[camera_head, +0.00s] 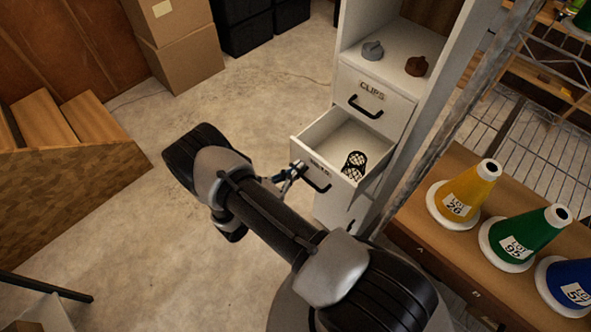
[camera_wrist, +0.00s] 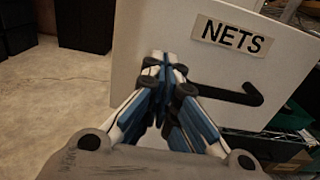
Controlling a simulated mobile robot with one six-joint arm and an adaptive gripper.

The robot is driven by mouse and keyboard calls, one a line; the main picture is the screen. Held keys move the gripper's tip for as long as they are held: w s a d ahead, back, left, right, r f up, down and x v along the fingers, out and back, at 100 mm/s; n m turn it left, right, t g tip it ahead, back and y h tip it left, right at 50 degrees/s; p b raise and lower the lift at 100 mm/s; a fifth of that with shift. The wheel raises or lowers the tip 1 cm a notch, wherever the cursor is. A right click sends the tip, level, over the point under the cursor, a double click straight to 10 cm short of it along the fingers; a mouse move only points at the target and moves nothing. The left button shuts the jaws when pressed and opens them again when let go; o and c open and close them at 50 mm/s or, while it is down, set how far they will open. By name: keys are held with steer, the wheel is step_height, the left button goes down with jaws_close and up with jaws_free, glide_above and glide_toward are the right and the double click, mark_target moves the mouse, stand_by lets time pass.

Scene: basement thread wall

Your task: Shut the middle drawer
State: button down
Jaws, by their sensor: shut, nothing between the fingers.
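The middle drawer (camera_head: 335,150), labelled NETS, stands pulled out of the narrow white cabinet, with a black mesh item (camera_head: 354,164) inside it. Its white front (camera_wrist: 150,30) with the NETS label and black bar handle (camera_wrist: 232,95) fills much of the wrist view. My gripper (camera_head: 297,169) is shut and empty. Its tips (camera_wrist: 165,58) are at the drawer front, left of the handle and below the label. I cannot tell whether the tips touch the front. The CLIPS drawer (camera_head: 371,103) above looks shut. The lower drawer is partly hidden behind the open one.
A grey thing (camera_head: 372,50) and a brown thing (camera_head: 416,66) sit on the shelf above. Yellow (camera_head: 470,191), green (camera_head: 525,234) and blue (camera_head: 574,284) cones stand on a wooden bench at right. Wooden steps (camera_head: 70,170) stand at left. The concrete floor (camera_head: 215,100) between is clear.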

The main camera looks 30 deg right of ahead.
stand_by(0.3)
steer(key=b+x, duration=0.4)
steer(key=x, duration=1.5)
steer(key=shift+f, duration=0.1)
steer(key=shift+w+d, duration=0.2)
steer(key=shift+d, duration=0.35)
steer(key=shift+w, duration=0.1)
steer(key=shift+a+b, duration=0.4)
steer(key=shift+a, duration=0.1)
steer(key=v, duration=0.6)
steer(key=p+v, duration=0.1)
steer(key=v, duration=0.6)
steer(key=shift+s, duration=0.3)
